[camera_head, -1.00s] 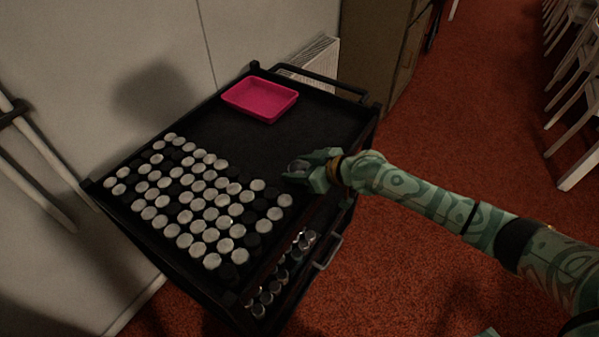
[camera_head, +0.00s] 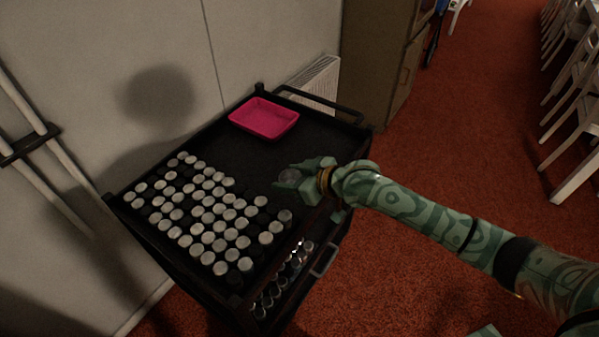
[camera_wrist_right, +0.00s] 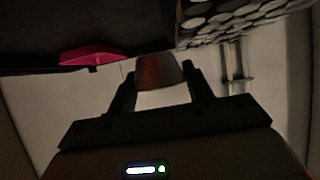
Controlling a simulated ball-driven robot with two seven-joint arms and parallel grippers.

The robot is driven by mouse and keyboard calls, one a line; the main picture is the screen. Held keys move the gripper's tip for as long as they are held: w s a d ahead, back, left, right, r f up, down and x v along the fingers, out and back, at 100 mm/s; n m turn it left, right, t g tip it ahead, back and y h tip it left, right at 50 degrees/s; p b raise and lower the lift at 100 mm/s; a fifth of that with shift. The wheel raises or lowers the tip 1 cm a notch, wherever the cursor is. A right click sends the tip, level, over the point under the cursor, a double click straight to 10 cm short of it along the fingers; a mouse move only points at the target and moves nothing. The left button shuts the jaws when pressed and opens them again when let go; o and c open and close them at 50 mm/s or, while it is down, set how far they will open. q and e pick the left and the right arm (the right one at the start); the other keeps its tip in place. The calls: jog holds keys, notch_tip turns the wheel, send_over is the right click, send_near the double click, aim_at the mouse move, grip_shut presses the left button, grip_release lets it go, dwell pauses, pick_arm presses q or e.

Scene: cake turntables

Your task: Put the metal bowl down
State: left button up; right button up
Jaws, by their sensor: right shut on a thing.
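My right gripper (camera_head: 293,178) reaches in from the right over the right part of the black trolley top (camera_head: 235,155). It is shut on a small, round, greyish metal bowl (camera_head: 289,175). In the right wrist view the bowl (camera_wrist_right: 158,70) sits between the two fingers, dim and partly reddish brown. It appears to be held above the trolley top; the exact gap under it cannot be told. My left gripper is not in view.
A pink tray (camera_head: 264,118) lies at the back of the trolley top. Several rows of jars with white and black lids (camera_head: 205,210) fill the front left. More jars (camera_head: 270,292) stand on a lower shelf. Bare black surface lies between tray and jars.

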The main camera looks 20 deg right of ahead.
jog(key=s+a+r+p, duration=0.1)
jog(key=s, duration=0.1)
jog(key=s+a+r+p, duration=0.1)
jog(key=s+a, duration=0.1)
jog(key=s+a+r+p, duration=0.1)
jog(key=s, duration=0.1)
jog(key=shift+a, duration=0.15)
jog(key=shift+s+a, duration=0.2)
jog(key=shift+s, duration=0.05)
jog(key=shift+s+d+f, duration=0.2)
jog(key=shift+d+f, duration=0.1)
jog(key=shift+f, duration=0.15)
jog(key=shift+s+d+f, duration=0.15)
jog(key=shift+d+f, duration=0.15)
jog(key=shift+f, duration=0.15)
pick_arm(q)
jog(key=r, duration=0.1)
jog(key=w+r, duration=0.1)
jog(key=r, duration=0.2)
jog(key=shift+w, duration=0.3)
pick_arm(e)
jog(key=d+r+m+t+h, duration=0.1)
jog(key=d+r+m+h, duration=0.2)
jog(key=r, duration=1.1)
jog(key=d+r+m+t+h, duration=0.1)
jog(key=d+r+m+h, duration=0.3)
jog(key=r, duration=1)
jog(key=d, duration=0.3)
jog(key=shift+r+m+h, duration=0.3)
jog(key=shift+r, duration=0.05)
